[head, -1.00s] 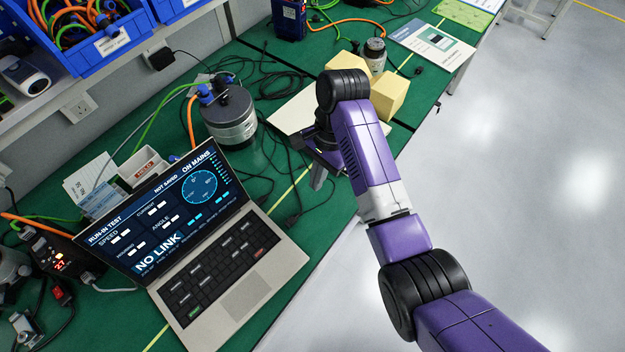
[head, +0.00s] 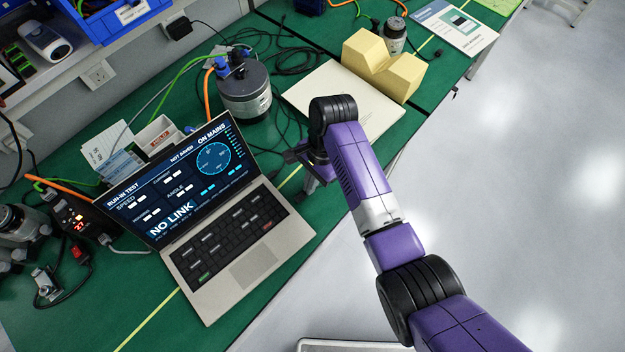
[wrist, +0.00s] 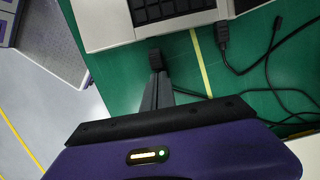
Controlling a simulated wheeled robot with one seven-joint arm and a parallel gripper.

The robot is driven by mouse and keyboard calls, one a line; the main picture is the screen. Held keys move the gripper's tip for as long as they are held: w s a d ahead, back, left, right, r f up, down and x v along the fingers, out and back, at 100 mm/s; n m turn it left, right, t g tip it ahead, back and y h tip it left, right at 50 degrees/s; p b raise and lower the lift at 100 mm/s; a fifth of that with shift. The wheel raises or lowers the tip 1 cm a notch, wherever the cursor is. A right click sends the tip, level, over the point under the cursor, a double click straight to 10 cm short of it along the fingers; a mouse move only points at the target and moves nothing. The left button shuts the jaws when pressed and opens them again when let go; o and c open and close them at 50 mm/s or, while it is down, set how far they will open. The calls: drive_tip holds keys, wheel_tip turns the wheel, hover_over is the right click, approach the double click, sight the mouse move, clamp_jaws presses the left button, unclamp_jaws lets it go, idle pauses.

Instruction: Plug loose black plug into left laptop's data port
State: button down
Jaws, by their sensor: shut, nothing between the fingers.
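The laptop (head: 250,268) stands open on the green bench, its screen reading "NO LINK"; its edge also shows in the wrist view (wrist: 108,28). My gripper (head: 309,184) is just right of it, above the bench, fingers pointing down. In the wrist view my gripper (wrist: 158,88) is shut and empty. A small black block (wrist: 155,58) shows at the fingertips, close to the laptop's edge; I cannot tell whether it is a plug. A black plug (wrist: 222,38) with a cable lies at the laptop's edge, right of the fingers. I cannot tell whether it is seated. The port is hidden.
A thin black cable end (wrist: 277,21) lies farther right, among loose black cables. A grey motor (head: 245,93), a pale board (head: 330,95) and yellow blocks (head: 375,62) stand behind. A power supply (head: 82,218) is at left. Open floor lies right of the bench.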

drive_tip(key=shift+s+a+r+p, duration=0.2)
drive_tip(key=shift+s+a+p, duration=0.35)
drive_tip(key=shift+p, duration=0.25)
drive_tip(key=shift+s+a, duration=0.25)
drive_tip(key=shift+s+a+f, duration=0.1)
drive_tip(key=shift+f, duration=0.1)
drive_tip(key=w+d, duration=0.1)
drive_tip(key=w+d+p, duration=0.1)
drive_tip(key=w+d, duration=0.1)
drive_tip(key=shift+w+d+r+p, duration=0.1)
drive_tip(key=shift+w+r+p, duration=0.2)
drive_tip(key=shift+r, duration=0.1)
drive_tip(key=v, duration=0.9)
drive_tip(key=shift+s+b, duration=0.2)
drive_tip(key=shift+b, duration=0.25)
